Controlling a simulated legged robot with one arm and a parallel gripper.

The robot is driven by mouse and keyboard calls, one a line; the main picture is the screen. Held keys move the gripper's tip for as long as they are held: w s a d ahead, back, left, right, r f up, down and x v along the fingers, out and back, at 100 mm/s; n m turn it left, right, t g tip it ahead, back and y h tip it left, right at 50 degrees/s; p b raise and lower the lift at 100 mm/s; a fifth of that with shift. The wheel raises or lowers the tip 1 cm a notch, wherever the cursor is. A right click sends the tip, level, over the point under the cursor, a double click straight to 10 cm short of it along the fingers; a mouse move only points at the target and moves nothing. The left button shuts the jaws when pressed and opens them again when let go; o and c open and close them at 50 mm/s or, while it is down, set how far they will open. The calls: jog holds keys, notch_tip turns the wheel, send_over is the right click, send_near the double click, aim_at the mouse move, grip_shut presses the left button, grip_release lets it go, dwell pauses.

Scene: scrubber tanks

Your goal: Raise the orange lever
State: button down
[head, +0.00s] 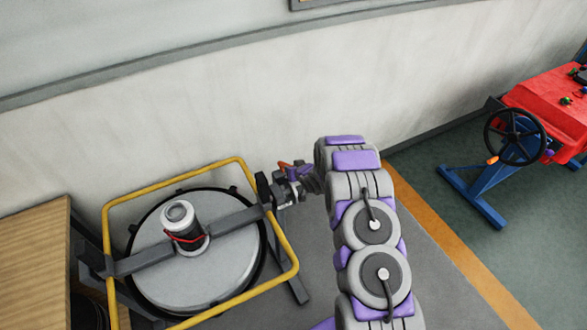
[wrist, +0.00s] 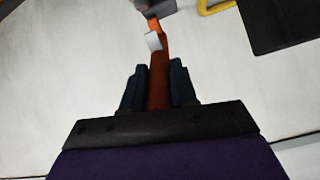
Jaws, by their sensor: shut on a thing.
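The orange lever (wrist: 158,75) runs up the middle of the wrist view, with a small pale tag near its upper end. My gripper (wrist: 158,90) has one dark finger on each side of the lever and is shut on it. In the head view only a small orange bit of the lever (head: 285,165) shows, beside the tank's right side. My gripper's fingers there are small and mostly hidden by my wrist and arm.
A round grey tank (head: 225,270) with a yellow tube frame (head: 106,250) stands at lower left, close to my gripper. A wooden surface (head: 30,260) is at far left. A pale wall (head: 200,120) lies behind. A red machine (head: 550,100) with a black handwheel (head: 515,137) stands at right.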

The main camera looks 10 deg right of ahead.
jog(key=shift+w+a+r+p, duration=0.1)
jog(key=shift+w+r+p, duration=0.3)
jog(key=shift+p, duration=0.35)
jog(key=shift+w+r, duration=0.1)
jog(key=c, duration=0.9)
grip_release()
jog(key=shift+g, duration=0.3)
jog(key=p+v, duration=0.1)
jog(key=v, duration=1.6)
jog(key=shift+a, duration=0.15)
